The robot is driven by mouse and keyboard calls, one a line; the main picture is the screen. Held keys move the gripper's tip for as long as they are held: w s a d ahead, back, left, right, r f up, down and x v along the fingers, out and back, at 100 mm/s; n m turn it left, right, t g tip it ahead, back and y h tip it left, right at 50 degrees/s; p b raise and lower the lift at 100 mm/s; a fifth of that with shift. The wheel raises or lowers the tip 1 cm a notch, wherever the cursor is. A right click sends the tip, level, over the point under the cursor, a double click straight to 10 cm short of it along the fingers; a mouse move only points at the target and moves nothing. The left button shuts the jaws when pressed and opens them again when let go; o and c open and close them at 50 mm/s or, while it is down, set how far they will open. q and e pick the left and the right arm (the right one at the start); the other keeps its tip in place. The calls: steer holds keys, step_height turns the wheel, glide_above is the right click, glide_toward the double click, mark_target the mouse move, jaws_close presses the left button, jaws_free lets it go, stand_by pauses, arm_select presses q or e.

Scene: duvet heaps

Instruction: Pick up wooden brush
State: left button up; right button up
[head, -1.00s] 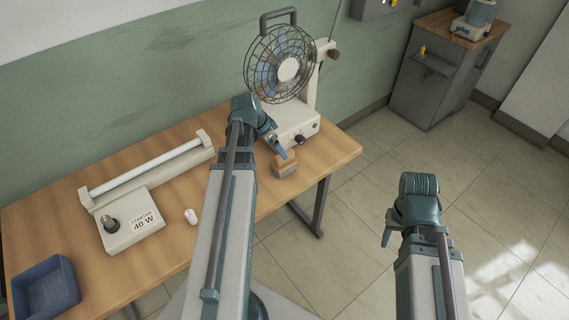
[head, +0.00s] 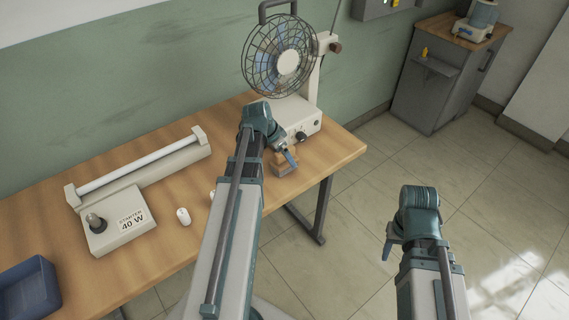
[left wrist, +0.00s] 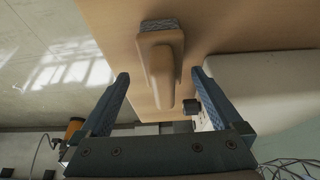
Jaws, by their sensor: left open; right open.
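The wooden brush (head: 283,165) lies on the table near its right end, just in front of the fan's base, partly hidden by my left gripper in the head view. In the left wrist view the brush (left wrist: 161,65) shows its wooden handle and a grey bristle edge, lying between and beyond the fingers. My left gripper (head: 289,158) is open; its fingers also show in the left wrist view (left wrist: 160,82), apart and with nothing between their tips that I can see held. My right gripper (head: 388,248) is open and empty over the floor, right of the table.
The fan (head: 279,62) on its white base (head: 296,117) stands close behind the brush. A lamp fixture (head: 120,222) marked 40 W, a small white object (head: 183,216) and a blue tray (head: 28,290) are on the table's left. A grey cabinet (head: 430,90) stands at back right.

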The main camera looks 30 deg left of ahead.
arm_select(q)
steer(key=b+x, duration=0.4)
steer(key=x, duration=0.1)
steer(key=shift+w+a, duration=0.15)
steer(key=shift+a, duration=0.05)
arm_select(e)
step_height(320, 180, down, 4)
steer(key=shift+f, duration=0.25)
